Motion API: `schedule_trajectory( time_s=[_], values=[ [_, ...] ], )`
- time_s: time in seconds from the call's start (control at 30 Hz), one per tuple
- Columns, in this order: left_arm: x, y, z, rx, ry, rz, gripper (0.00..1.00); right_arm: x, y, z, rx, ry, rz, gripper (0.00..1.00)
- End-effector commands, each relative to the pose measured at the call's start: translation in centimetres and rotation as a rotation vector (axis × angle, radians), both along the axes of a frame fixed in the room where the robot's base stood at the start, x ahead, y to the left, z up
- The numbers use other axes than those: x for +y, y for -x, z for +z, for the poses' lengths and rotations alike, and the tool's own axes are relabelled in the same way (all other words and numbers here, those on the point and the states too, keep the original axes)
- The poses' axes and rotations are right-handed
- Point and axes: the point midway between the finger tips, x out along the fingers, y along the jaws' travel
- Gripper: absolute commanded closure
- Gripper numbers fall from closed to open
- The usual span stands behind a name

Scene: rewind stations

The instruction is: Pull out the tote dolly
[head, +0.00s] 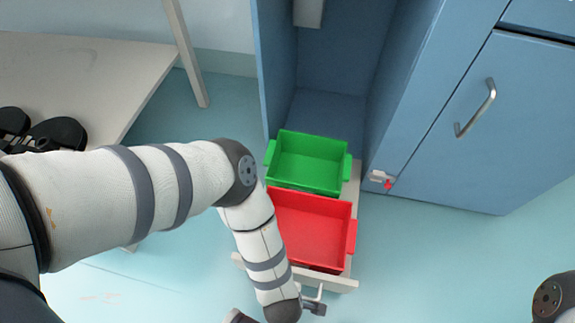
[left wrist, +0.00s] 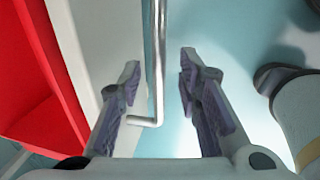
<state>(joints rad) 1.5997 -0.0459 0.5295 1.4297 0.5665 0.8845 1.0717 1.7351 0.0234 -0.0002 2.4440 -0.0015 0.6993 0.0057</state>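The tote dolly (head: 340,284) is a low pale platform at the mouth of a blue cabinet bay. It carries a green tote (head: 308,163) at the back and a red tote (head: 312,228) in front. My left arm covers part of the red tote's left side. In the left wrist view, the dolly's metal bar handle (left wrist: 158,35) runs between the fingers of my left gripper (left wrist: 160,68). The fingers are open, with a gap on both sides of the bar. The red tote (left wrist: 40,95) also shows there at left. My right gripper is out of view.
The blue cabinet's side wall and door (head: 450,120) stand right of the dolly, with a small latch-like fitting (head: 381,178) low down. A pale table (head: 90,75) with dark objects stands at left. The floor (head: 430,265) right of the dolly is clear.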

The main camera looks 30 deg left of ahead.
Motion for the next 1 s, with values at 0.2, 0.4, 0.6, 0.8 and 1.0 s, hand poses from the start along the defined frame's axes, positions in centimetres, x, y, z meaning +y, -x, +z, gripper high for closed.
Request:
schedule_trajectory(
  time_s=[0.2, 0.4, 0.6, 0.8, 1.0],
  values=[
    [-0.3, 0.9, 5.0, 0.001, 0.003, -0.003, 0.69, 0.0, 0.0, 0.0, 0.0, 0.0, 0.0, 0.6],
    [-0.5, 1.8, 9.6, 0.0, 0.002, -0.001, 0.69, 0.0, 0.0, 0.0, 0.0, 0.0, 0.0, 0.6],
    [-0.6, 2.1, 11.3, 0.0, 0.001, 0.0, 0.69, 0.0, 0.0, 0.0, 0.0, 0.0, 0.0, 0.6],
    [-0.6, 2.2, 11.4, 0.0, 0.0, 0.0, 0.69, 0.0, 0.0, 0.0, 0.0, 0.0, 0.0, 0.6],
    [-0.6, 2.1, 11.4, -0.001, 0.001, 0.0, 0.69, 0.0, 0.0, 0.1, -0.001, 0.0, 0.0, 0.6]
  ],
)
